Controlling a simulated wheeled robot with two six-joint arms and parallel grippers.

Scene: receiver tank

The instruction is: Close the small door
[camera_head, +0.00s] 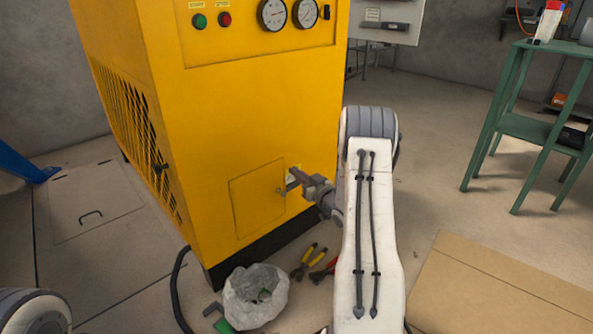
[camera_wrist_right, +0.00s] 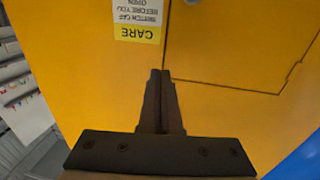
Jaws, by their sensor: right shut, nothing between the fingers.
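The small door (camera_head: 257,201) is a yellow panel low on the front of the big yellow machine (camera_head: 250,115). It looks flush or almost flush with the machine's face, with only a thin dark outline. It also shows in the right wrist view (camera_wrist_right: 240,42), upside down. My right gripper (camera_head: 284,190) is shut and empty, its fingertips at the door's right edge. In the right wrist view the shut fingers (camera_wrist_right: 160,75) point at the door's corner by the seam; I cannot tell whether they touch. My left gripper is out of view.
A CARE label (camera_wrist_right: 138,20) is beside the door. On the floor below are a clear plastic bag (camera_head: 255,295), yellow-handled pliers (camera_head: 308,262) and a black hose (camera_head: 175,290). Flat cardboard (camera_head: 500,290) lies at the right. A green table (camera_head: 530,130) stands beyond. Open floor lies between.

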